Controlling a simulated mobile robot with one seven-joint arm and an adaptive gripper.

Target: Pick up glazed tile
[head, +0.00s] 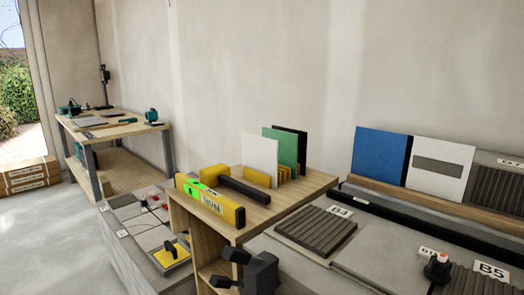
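Three thin tiles stand upright in a slotted yellow rack on a wooden stand: a white tile (259,160) in front, a green tile (282,149) behind it, and a black tile (303,150) at the back, mostly covered. I cannot tell from their surfaces which is glazed. My gripper (229,268) is at the bottom of the head view, in front of the stand and below its top. Its two dark fingers are apart with nothing between them. It is well below the tiles and not touching them.
A yellow level (210,202) and a black-handled tool (243,190) lie on the stand top (290,203), left of the rack. A blue panel (379,156) and a white panel (440,168) lean at the right. A ribbed grey tile (316,231) lies below. A workbench (113,128) stands far left.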

